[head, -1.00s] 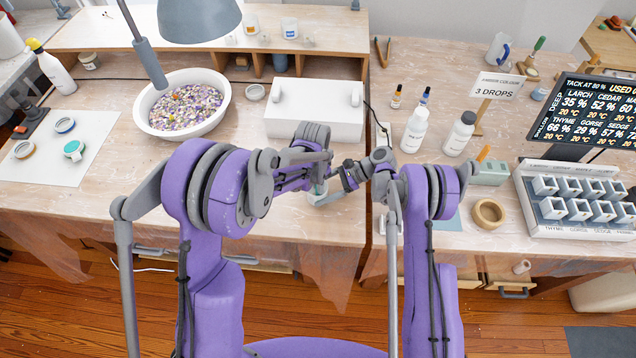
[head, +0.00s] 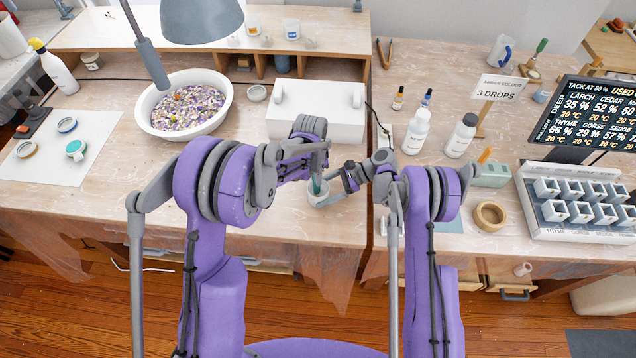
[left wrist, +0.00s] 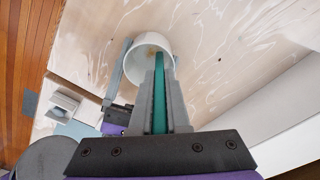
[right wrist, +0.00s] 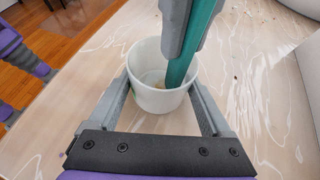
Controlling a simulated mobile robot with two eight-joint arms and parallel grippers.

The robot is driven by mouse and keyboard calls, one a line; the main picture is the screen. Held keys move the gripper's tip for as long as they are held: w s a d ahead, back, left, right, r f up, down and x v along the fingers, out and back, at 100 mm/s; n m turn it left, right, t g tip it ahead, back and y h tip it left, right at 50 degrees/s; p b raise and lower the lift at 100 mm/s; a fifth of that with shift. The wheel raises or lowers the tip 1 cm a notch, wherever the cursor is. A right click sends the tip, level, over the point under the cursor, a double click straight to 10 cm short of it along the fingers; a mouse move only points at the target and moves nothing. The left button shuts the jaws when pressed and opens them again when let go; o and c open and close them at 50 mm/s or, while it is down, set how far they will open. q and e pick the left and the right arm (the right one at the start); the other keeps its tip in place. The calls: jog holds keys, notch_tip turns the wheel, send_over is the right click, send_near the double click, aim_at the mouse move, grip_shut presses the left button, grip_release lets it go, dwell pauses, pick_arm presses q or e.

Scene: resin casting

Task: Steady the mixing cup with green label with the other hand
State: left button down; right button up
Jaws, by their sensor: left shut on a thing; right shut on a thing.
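The mixing cup (head: 318,192) is a small white cup, upright on the bench in the middle of the head view. It also shows in the right wrist view (right wrist: 146,92) and the left wrist view (left wrist: 137,64). My left gripper (left wrist: 160,85) is shut on a green stick (right wrist: 203,35), whose lower end is inside the cup. A small yellowish patch shows at the cup's bottom.
A white box (head: 316,112) stands behind the cup, and a bowl of coloured chips (head: 224,108) stands behind left.

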pick_arm(q)
jog(key=shift+w+a, duration=0.1)
jog(key=shift+w, duration=0.1)
jog(key=shift+f, duration=0.15)
dwell(0.3)
jog(key=shift+s, duration=0.1)
jog(key=shift+s+d, duration=0.25)
jog(key=shift+s, duration=0.35)
jog(key=shift+s+d, duration=0.25)
jog(key=shift+s, duration=0.35)
jog(key=shift+s+d, duration=0.25)
jog(key=shift+s, duration=0.35)
jog(key=shift+w, duration=0.15)
jog(key=shift+w+a, duration=0.4)
jog(key=shift+w, duration=0.5)
jog(key=shift+w+a, duration=0.35)
jog(key=shift+w, duration=0.5)
jog(key=shift+a, duration=0.1)
